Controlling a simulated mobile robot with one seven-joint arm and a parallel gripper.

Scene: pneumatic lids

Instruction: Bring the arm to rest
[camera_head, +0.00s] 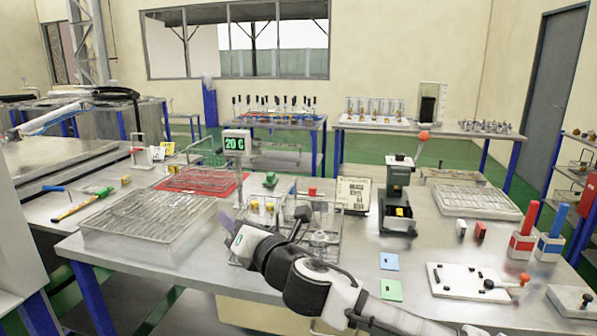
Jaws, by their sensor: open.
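My arm (310,285) reaches in from the bottom right across the front of the metal workbench (300,180). My gripper (226,221) is at its far left end, over the gap between a flat metal tray and a wire rack. The gripper looks open, with no object visible in it; its fingertips are small and blurred. The wrist and forearm hide part of the rack and the bench's front edge.
The wire rack (325,215) with jars stands right behind my wrist. The metal tray (150,228) lies left. A dark green press (398,195) with a red-knobbed lever stands to the right. Blue and green cards (390,261) lie near my forearm.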

